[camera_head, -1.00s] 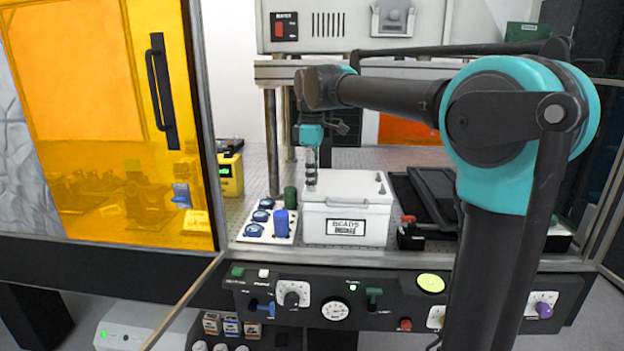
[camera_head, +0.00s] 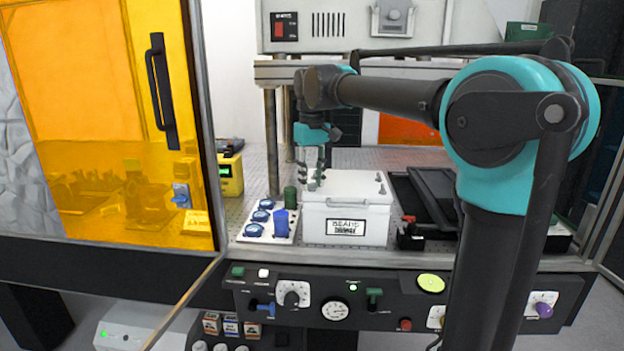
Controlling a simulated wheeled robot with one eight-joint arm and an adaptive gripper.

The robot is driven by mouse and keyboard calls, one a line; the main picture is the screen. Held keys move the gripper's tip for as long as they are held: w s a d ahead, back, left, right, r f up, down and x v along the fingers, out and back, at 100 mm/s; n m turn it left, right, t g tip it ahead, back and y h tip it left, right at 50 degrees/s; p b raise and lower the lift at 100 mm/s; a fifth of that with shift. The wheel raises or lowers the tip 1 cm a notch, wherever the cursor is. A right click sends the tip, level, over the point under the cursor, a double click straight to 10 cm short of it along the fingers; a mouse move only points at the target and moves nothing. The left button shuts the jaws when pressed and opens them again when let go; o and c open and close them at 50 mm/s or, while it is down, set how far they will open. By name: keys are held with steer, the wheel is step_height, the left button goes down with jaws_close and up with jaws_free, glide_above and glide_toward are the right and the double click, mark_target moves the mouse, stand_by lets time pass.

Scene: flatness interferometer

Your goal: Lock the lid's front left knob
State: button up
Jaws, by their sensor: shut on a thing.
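A white box labelled "BEADS" (camera_head: 346,228) stands on the perforated deck, with its white lid (camera_head: 345,186) on top. My gripper (camera_head: 315,184) points down at the lid's front left corner. The jaws are shut on the small front left knob, which the fingers mostly hide. Small knobs show at the lid's right side (camera_head: 380,188). A grey handle runs along the box's front edge.
A white tray (camera_head: 284,240) with several blue round parts, a blue block and a green cylinder stands close on the left. Black trays (camera_head: 428,193) and a black-and-red part (camera_head: 410,236) stand on the right. A control panel runs along the front.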

steer(key=m, duration=0.6)
steer(key=shift+m, duration=0.3)
stand_by(0.5)
steer(key=o, duration=1.2)
steer(key=shift+c, duration=0.2)
steer(key=shift+r, duration=0.1)
step_height(320, 180, up, 12)
